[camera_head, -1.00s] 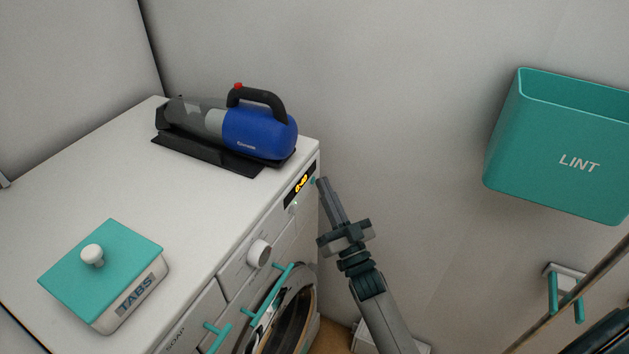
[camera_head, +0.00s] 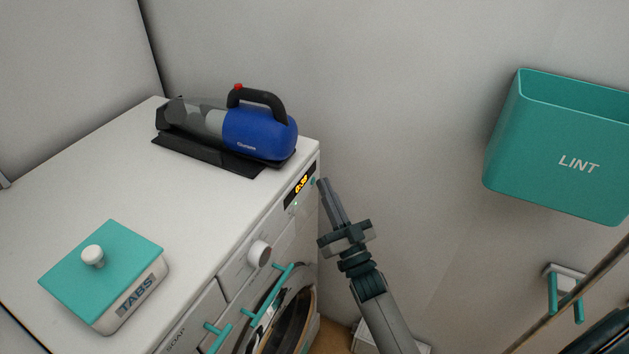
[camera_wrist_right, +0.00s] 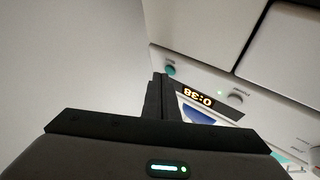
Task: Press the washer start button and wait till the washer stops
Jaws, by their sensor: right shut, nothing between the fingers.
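The white washer (camera_head: 110,170) stands at the left with its control panel facing right. Its display (camera_head: 299,185) is lit with yellow digits; in the right wrist view the display (camera_wrist_right: 198,96) appears upside down and reads about 0:38. A small green light is lit by it. The teal start button (camera_head: 312,181) sits at the panel's far end and also shows in the right wrist view (camera_wrist_right: 171,70). My right gripper (camera_head: 323,184) is shut and empty, its tips close to the button; I cannot tell whether they touch. The round door (camera_head: 290,325) is partly visible. My left gripper is out of view.
A blue handheld vacuum (camera_head: 258,132) in a black dock and a TABS box (camera_head: 105,270) with a teal lid stand on the washer top. A teal LINT bin (camera_head: 560,150) is on the wall at right, above teal hooks (camera_head: 564,295).

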